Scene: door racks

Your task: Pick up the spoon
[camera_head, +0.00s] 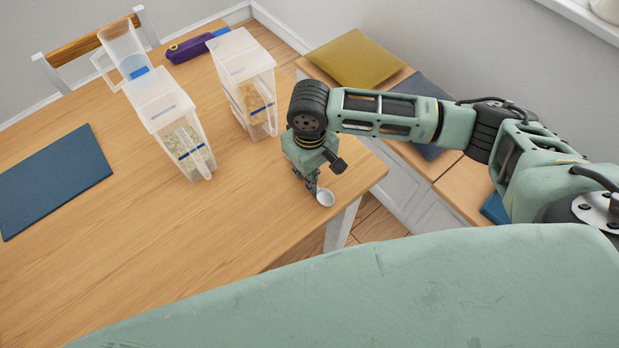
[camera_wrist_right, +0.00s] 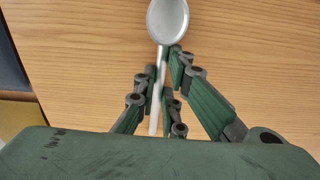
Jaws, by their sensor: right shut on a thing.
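The spoon (camera_wrist_right: 169,22) is grey and metallic. In the right wrist view its bowl is at the top and its handle runs down between my fingers. My right gripper (camera_wrist_right: 168,80) is shut on the handle, with the bowl sticking out past the fingertips. In the head view the spoon's bowl (camera_head: 325,197) shows beside my right gripper (camera_head: 313,188), near the right edge of the wooden table (camera_head: 190,240). I cannot tell whether the spoon touches the tabletop. My left gripper is not in view.
Two clear containers of grain (camera_head: 181,133) (camera_head: 246,90) and a clear pitcher (camera_head: 124,52) stand at the back of the table. A purple object (camera_head: 190,48) lies behind them. A blue mat (camera_head: 52,178) lies at left. The table's front middle is clear.

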